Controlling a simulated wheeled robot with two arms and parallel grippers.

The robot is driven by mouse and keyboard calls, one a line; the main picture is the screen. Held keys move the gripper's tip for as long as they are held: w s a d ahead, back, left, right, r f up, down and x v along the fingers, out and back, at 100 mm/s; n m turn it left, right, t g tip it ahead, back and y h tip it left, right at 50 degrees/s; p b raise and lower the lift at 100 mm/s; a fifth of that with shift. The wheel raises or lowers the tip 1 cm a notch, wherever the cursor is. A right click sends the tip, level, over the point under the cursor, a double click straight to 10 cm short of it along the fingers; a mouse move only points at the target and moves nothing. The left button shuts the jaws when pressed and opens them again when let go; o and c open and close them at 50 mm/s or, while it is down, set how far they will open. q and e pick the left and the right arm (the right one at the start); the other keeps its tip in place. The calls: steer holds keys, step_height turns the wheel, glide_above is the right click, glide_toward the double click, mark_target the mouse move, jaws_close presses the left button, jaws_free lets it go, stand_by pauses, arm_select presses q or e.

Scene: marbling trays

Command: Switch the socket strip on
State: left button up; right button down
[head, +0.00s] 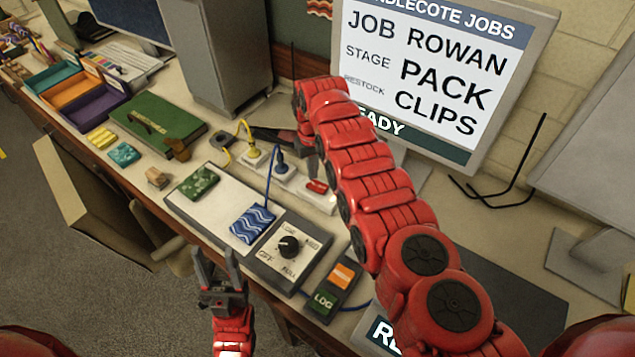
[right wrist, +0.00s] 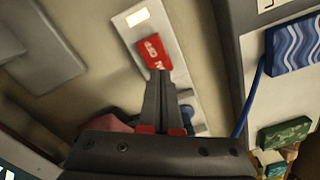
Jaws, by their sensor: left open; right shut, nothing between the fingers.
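The white socket strip (head: 287,182) lies on the bench, with a yellow-corded plug (head: 252,153) and a blue-corded plug (head: 281,163) in it. Its red switch (head: 317,186) is near the right end. In the right wrist view the red switch (right wrist: 152,53) carries white lettering, with a bright rectangle on the strip (right wrist: 187,92) beyond it. My right gripper (right wrist: 160,74) is shut and empty, its tips beside the switch's near edge; I cannot tell whether they touch. My left gripper (head: 218,262) is open and empty, at the bench's front edge, away from the strip.
A tray with a blue wavy packet (head: 252,224) and a green packet (head: 199,182) lies in front of the strip, with a dial (head: 289,246) at its right. A monitor (head: 435,70) stands behind. A green book (head: 152,122) and colored bins (head: 75,95) are at left.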

mark_target(313, 183)
step_height(313, 183, up, 3)
steer(key=shift+f+p, duration=0.1)
steer(key=shift+p, duration=0.85)
step_height(313, 183, up, 2)
steer(key=shift+p, duration=0.55)
